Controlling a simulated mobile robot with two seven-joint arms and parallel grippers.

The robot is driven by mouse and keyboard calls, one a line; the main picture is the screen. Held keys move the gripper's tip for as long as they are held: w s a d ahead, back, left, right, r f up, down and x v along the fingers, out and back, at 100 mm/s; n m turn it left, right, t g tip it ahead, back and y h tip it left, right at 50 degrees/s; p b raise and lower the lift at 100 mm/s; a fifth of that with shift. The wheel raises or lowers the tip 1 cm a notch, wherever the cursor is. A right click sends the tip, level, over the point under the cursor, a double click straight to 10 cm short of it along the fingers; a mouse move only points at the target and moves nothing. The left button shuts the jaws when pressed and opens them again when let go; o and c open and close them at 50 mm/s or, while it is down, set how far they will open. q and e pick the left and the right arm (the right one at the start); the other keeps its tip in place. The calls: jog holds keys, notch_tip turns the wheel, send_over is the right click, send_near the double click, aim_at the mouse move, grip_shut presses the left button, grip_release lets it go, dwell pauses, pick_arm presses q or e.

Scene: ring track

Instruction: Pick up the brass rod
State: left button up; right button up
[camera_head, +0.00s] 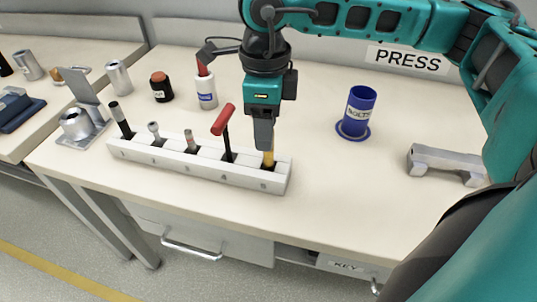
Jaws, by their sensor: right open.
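The brass rod (268,158) stands upright in the rightmost slot of a long white rack (205,172) on the bench. My right gripper (265,144) points straight down over it, with the fingers at the rod's top. The gripper is open; the fingers hide the rod's upper end. The rod's lower end is hidden inside the slot. My left gripper is not in view.
Other tools fill the slots leftward. A squeeze bottle (206,93) stands behind. A blue cup (358,112) and a grey bracket (445,164) are at right, with free bench between.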

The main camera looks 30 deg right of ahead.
aim_at(269, 155)
notch_tip(269, 155, down, 6)
jog(key=shift+s+d+r, duration=0.1)
jog(key=shift+s+d, duration=0.05)
dwell(0.3)
grip_shut()
dwell(0.4)
